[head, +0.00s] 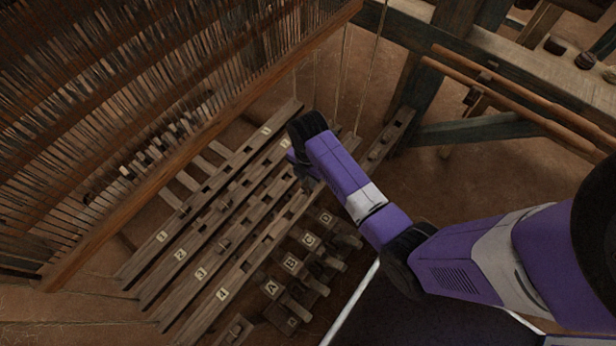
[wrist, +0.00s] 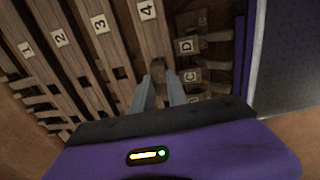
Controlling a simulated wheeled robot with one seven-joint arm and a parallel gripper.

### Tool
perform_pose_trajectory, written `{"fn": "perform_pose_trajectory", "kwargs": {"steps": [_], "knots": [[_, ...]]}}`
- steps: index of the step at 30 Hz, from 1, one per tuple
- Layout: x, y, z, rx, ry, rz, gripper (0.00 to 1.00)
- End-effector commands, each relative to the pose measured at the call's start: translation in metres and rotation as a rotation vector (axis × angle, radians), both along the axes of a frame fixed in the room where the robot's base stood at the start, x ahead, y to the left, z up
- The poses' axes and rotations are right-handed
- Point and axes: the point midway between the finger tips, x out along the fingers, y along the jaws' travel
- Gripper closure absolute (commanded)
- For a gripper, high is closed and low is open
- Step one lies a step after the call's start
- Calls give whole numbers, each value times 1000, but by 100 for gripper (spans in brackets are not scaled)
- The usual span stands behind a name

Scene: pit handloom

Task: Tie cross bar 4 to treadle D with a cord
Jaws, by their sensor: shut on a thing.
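Cross bar 4 (head: 237,277) is a long slotted wooden bar, the nearest of the numbered bars in the head view. Its "4" end also shows at the top of the wrist view (wrist: 147,20). Treadle D (head: 340,234) is the farthest of the lettered treadles, and its label shows right of bar 4 in the wrist view (wrist: 185,46). My gripper (wrist: 160,82) is shut on a small brown piece between its fingertips, close to bar 4 and treadle D. I cannot make out the piece or a cord clearly. In the head view my arm partly hides the gripper and bar 4's far end.
Cross bars 1 (head: 162,237), 2 (head: 180,255) and 3 (head: 201,273) lie parallel beside bar 4. Treadles A (head: 271,288), B (head: 291,263) and C (head: 309,240) lie beside D. The heddle frame (head: 200,140) rises at left, and thin cords (head: 370,75) hang behind my arm.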

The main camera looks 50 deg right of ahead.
Motion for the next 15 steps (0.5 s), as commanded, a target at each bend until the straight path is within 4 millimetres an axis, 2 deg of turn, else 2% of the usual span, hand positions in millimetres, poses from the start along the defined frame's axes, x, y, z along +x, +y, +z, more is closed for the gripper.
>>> {"fn": "perform_pose_trajectory", "kwargs": {"steps": [1,15], "knots": [[0,0,-6,0,0,0,100],[0,0,-33,0,1,0,100]]}}
